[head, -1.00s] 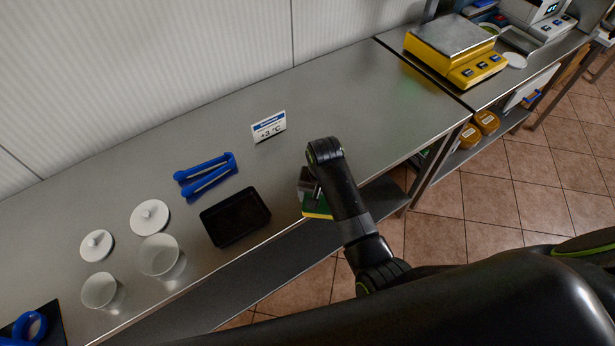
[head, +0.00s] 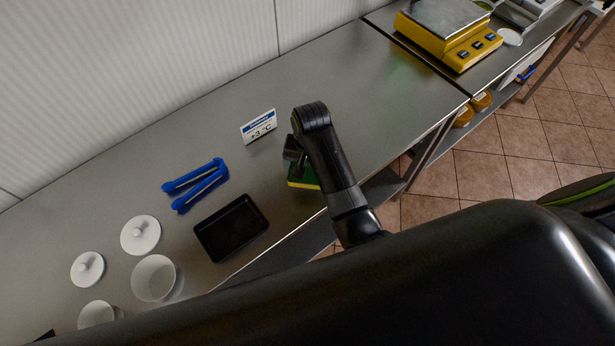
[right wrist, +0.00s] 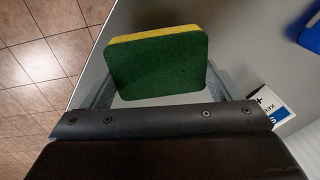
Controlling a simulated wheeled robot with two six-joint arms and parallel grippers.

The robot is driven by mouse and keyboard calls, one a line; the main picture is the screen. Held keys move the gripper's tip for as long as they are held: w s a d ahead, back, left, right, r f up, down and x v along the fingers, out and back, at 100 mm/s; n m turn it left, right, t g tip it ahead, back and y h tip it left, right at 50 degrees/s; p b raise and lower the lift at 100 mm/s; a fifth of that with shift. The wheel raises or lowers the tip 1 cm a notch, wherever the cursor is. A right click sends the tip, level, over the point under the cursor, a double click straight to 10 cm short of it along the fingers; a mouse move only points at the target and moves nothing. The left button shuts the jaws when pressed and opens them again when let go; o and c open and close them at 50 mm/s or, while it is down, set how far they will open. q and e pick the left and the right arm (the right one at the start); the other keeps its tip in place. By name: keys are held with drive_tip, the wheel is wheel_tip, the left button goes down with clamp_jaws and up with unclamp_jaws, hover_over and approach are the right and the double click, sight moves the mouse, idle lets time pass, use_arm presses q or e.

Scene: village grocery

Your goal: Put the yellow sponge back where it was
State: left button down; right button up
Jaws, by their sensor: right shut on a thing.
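The yellow sponge with a green scouring side (head: 301,176) shows partly under my right gripper (head: 296,158) in the head view. In the right wrist view the sponge (right wrist: 155,65) fills the space between the fingers, its green face toward the camera and its yellow layer along the top edge. My right gripper is shut on it, over the front part of the steel table (head: 330,75). I cannot tell whether the sponge touches the table. My left gripper does not show.
A black tray (head: 231,228) lies left of the sponge, with blue tongs (head: 196,184) behind it. A +3 °C sign (head: 259,126) stands behind the gripper. White lids (head: 141,235) and bowls (head: 154,278) are at left; a yellow scale (head: 449,35) is at back right.

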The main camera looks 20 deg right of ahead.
sight(308, 168)
wheel_tip(308, 168, down, 4)
drive_tip(key=shift+w+r, duration=0.1)
drive_tip(key=shift+r, duration=0.05)
wheel_tip(308, 168, down, 2)
drive_tip(key=shift+p, duration=0.5)
drive_tip(key=shift+f, duration=0.55)
drive_tip(key=o, duration=1.1)
drive_tip(key=shift+w, duration=0.1)
use_arm(q)
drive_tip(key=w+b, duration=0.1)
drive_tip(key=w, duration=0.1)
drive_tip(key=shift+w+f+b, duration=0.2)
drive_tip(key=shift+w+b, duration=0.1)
drive_tip(key=shift+b, duration=0.05)
use_arm(e)
drive_tip(key=shift+o, duration=0.2)
drive_tip(key=r, duration=1.2)
drive_tip(key=shift+s+d+r, duration=0.15)
drive_tip(key=shift+s+r, duration=0.05)
drive_tip(key=shift+s, duration=0.05)
